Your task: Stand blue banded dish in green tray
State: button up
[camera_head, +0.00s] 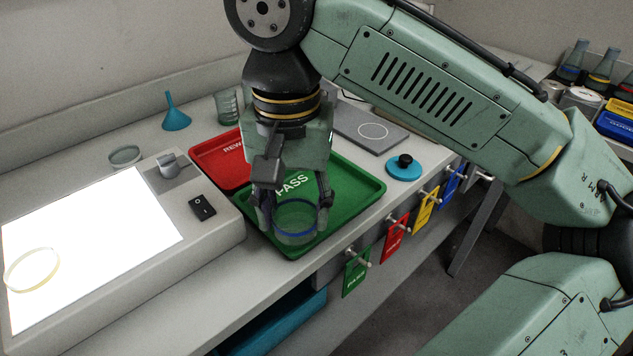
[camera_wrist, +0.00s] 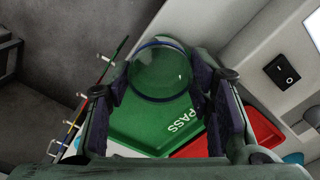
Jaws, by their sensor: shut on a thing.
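The blue banded dish (camera_head: 295,219) is a clear round dish with a blue band. It is between the two fingers of my gripper (camera_head: 295,205), which is shut on it from both sides. The dish is over the near part of the green tray (camera_head: 350,177), marked PASS; I cannot tell whether it touches the tray floor. In the wrist view the dish (camera_wrist: 160,72) looks level between the dark finger pads of my gripper (camera_wrist: 160,90), with the green tray (camera_wrist: 140,133) behind it. My wrist hides part of the tray in the head view.
A red tray (camera_head: 217,170) lies left of the green one. A lit panel (camera_head: 90,240) with a yellow banded dish (camera_head: 32,270) is at left. A grey plate (camera_head: 370,130) and blue knobbed disc (camera_head: 404,168) lie at right. Coloured tags hang on the bench front.

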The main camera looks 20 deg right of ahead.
jog(key=w+d, duration=0.2)
jog(key=w+d+p, duration=0.1)
jog(key=w+d, duration=0.1)
jog(key=w, duration=0.1)
jog(key=w+d+f, duration=0.1)
jog(key=w+d, duration=0.1)
jog(key=shift+w, duration=0.25)
jog(key=shift+f+p, duration=0.45)
jog(key=shift+f, duration=1.25)
jog(key=shift+a, duration=0.1)
jog(key=shift+f, duration=0.2)
jog(key=o, duration=1.2)
notch_tip(320, 180, up, 12)
jog(key=shift+r, duration=0.2)
